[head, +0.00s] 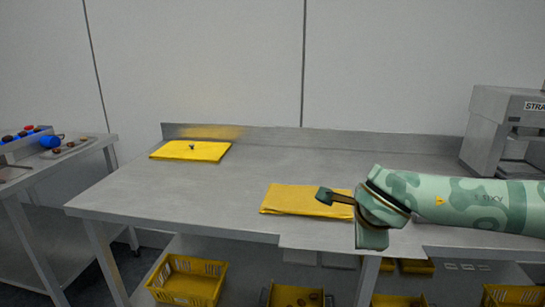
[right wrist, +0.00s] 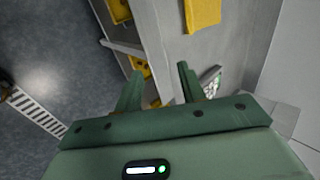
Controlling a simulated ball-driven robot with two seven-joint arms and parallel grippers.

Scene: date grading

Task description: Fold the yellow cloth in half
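A yellow cloth (head: 290,199) lies flat near the front edge of the metal table, left of my right gripper; its front edge looks thick. Part of a yellow cloth also shows at the top of the right wrist view (right wrist: 202,14). A second yellow cloth (head: 188,152) lies at the table's back left with a small dark thing on it. My right gripper (head: 326,196) is at the front cloth's right end in the head view; whether it touches is unclear. Its two fingers stand apart in the right wrist view (right wrist: 159,72), with nothing between them. My left gripper is out of view.
A grey machine (head: 503,125) stands at the table's back right. Yellow crates (head: 187,281) sit below the table. A side table (head: 60,165) at the left holds blue and red things. The table's left and middle are clear around the cloths.

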